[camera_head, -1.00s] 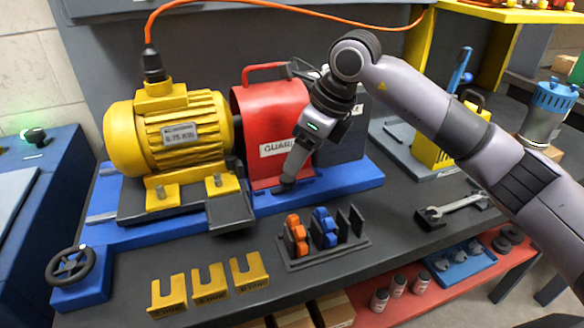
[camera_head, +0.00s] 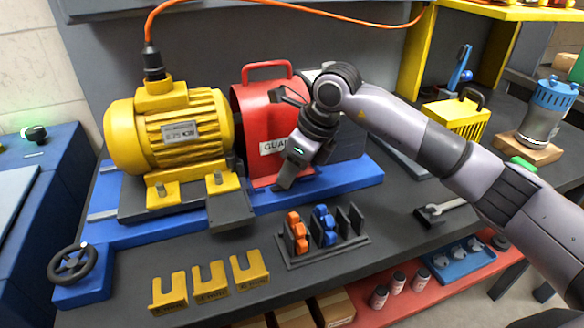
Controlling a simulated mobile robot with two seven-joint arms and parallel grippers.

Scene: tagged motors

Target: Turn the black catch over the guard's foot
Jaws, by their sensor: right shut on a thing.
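The red guard (camera_head: 262,112) stands over the shaft on the blue base (camera_head: 345,178), just right of the yellow motor (camera_head: 168,130). My right gripper (camera_head: 283,186) points down at the guard's front foot, near the base's front edge. Its fingers are shut at the place of the black catch, and they hide it, so I cannot tell how far the catch is turned. My left gripper is not in view.
A dark rack (camera_head: 325,246) with orange and blue pieces stands in front of the base. Several yellow slotted shims (camera_head: 210,282) lie at the table's front. A black handwheel (camera_head: 72,264) is at the left.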

